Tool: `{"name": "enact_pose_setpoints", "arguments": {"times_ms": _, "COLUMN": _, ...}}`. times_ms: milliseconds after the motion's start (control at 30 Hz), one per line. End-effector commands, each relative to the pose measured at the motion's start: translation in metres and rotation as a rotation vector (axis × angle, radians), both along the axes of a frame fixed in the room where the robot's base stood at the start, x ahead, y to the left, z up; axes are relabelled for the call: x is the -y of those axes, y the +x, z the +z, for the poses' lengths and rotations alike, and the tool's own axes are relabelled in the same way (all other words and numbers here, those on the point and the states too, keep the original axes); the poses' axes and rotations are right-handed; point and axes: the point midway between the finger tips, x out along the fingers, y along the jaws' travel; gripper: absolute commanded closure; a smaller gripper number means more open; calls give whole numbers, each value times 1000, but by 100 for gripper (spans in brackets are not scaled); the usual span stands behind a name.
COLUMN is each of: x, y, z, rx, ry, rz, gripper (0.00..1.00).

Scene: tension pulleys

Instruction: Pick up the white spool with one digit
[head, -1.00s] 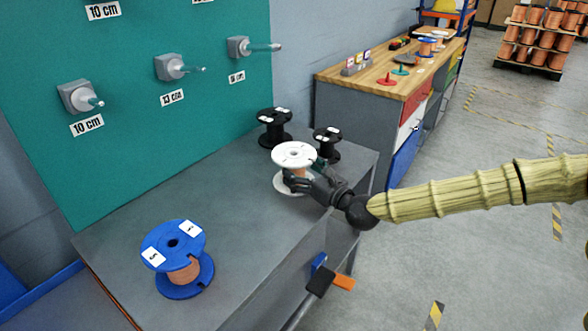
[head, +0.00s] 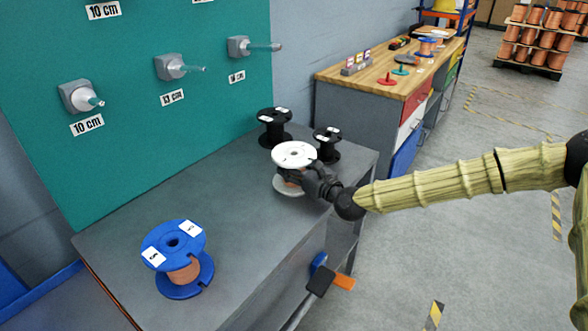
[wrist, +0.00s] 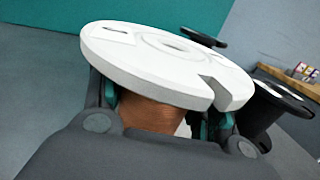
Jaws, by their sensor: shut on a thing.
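The white spool (head: 294,154) stands upright near the back right of the grey table, with copper wire between its two flanges. My gripper (head: 290,174) reaches it from the right and is shut on its middle, below the top flange. In the wrist view the white top flange (wrist: 165,62) fills the middle, and the copper winding (wrist: 150,113) lies between the fingers of my gripper (wrist: 160,118). A label shows on the flange, but I cannot read its digits. I cannot tell whether the lower flange touches the table.
Two black spools (head: 274,128) (head: 327,146) stand just behind and to the right. A blue spool (head: 177,257) stands at the front left of the grey table (head: 235,215). Pegs (head: 180,67) stick out of the green board. The table middle is clear.

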Motion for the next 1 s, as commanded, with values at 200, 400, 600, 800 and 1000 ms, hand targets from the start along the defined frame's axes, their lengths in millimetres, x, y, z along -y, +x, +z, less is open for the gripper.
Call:
{"name": "enact_pose_setpoints", "arguments": {"times_ms": 200, "x": 0, "y": 0, "z": 1, "rx": 2, "ry": 1, "rz": 0, "gripper": 84}}
{"name": "enact_pose_setpoints", "arguments": {"times_ms": 400, "x": 0, "y": 0, "z": 9, "rx": 2, "ry": 2, "rz": -1, "gripper": 84}}
{"name": "enact_pose_setpoints", "arguments": {"times_ms": 600, "x": 0, "y": 0, "z": 34, "rx": 3, "ry": 3, "rz": 0, "gripper": 84}}
{"name": "enact_pose_setpoints", "arguments": {"times_ms": 800, "x": 1, "y": -33, "z": 40, "rx": 0, "ry": 3, "rz": 1, "gripper": 84}}
{"name": "enact_pose_setpoints", "arguments": {"times_ms": 1000, "x": 2, "y": -79, "z": 44, "rx": 0, "ry": 4, "rz": 1, "gripper": 84}}
